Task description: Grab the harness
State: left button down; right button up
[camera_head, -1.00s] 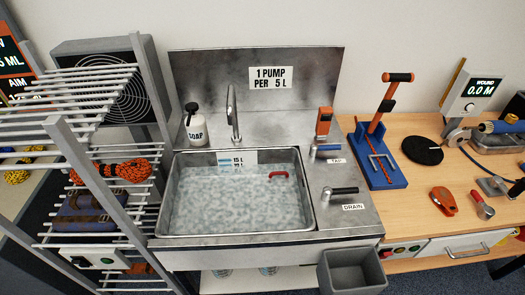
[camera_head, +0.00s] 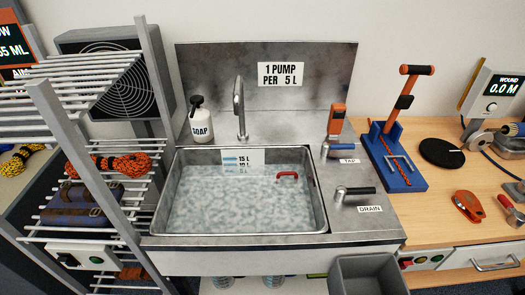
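A folded blue-purple bundle with dark straps (camera_head: 84,206) lies on a shelf of the grey rack (camera_head: 98,128) at the left. It may be the harness, but I cannot tell for sure. The rack's front post hides part of it. Neither of my grippers is in view.
Orange rope (camera_head: 122,165) lies on the shelf above the bundle, and a control box (camera_head: 85,257) sits below. A water-filled sink (camera_head: 240,232) with a red handle (camera_head: 288,175) in it stands right of the rack. A wooden bench (camera_head: 420,215) with tools is further right. A grey bin (camera_head: 368,274) stands in front.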

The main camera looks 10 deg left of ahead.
aim_at(73, 205)
jog(key=u, duration=2.35)
jog(key=k, duration=1.1)
jog(key=u, duration=0.85)
jog(key=i, duration=0.7)
jog(key=z, duration=0.3)
jog(key=i, duration=1.7)
jog(key=z, duration=1)
